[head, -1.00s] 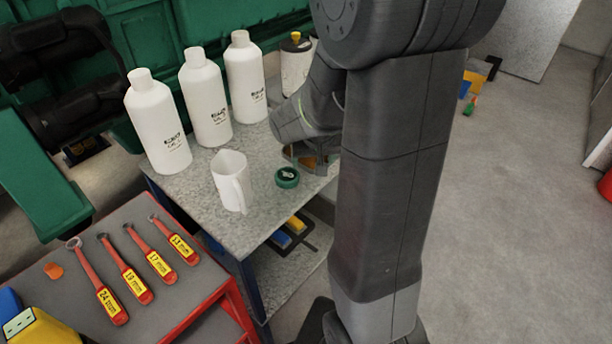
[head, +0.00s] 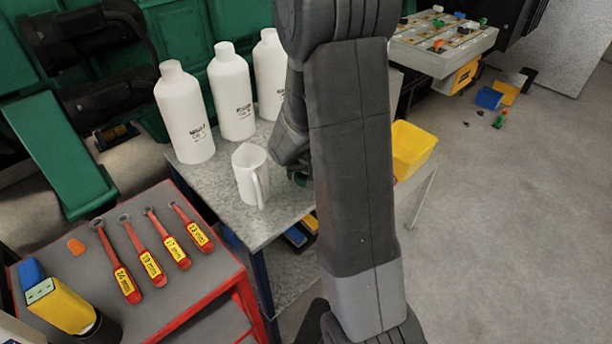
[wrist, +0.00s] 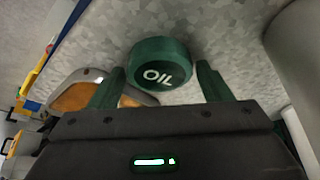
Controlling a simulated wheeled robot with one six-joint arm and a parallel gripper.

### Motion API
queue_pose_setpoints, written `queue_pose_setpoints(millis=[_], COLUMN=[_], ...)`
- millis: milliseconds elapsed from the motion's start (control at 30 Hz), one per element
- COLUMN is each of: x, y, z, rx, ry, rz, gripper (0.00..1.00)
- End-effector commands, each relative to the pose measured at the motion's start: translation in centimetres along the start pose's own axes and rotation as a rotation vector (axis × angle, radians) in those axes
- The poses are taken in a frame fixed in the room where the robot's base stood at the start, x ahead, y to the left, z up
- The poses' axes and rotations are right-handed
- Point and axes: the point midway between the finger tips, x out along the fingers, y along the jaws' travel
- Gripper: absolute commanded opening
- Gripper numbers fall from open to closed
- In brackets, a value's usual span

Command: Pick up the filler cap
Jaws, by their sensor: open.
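The filler cap is a round dark green cap (wrist: 160,66) with white "OIL" lettering, lying on the speckled grey tabletop (wrist: 230,38). In the wrist view my gripper (wrist: 160,72) is open, with one green finger on each side of the cap and a gap to each. The cap is not gripped. I cannot tell how high the fingers are above the table. In the head view a small dark green patch (head: 298,178), apparently the cap, shows beside my arm. My arm hides most of the gripper there.
A white jug (head: 248,178) stands left of the cap. Several white bottles (head: 188,115) stand behind it. A yellow bin (head: 411,148) is right of my arm. An amber, grey-rimmed object (wrist: 75,98) lies by the left finger. Wrenches (head: 120,265) lie on the red cart.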

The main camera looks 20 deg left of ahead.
Motion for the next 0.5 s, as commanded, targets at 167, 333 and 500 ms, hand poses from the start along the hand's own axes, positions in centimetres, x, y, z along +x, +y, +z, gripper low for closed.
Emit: queue_pose_setpoints(millis=[167,333,500], x=[0.02,0.01,0.00], y=[0.00,0.00,-0.01], z=[-0.01,0.00,-0.01], rx=[0.000,0.000,-0.001], ry=[0.000,0.000,0.000], rz=[0.000,0.000,0.000], gripper=[0.71,0.46,0.36])
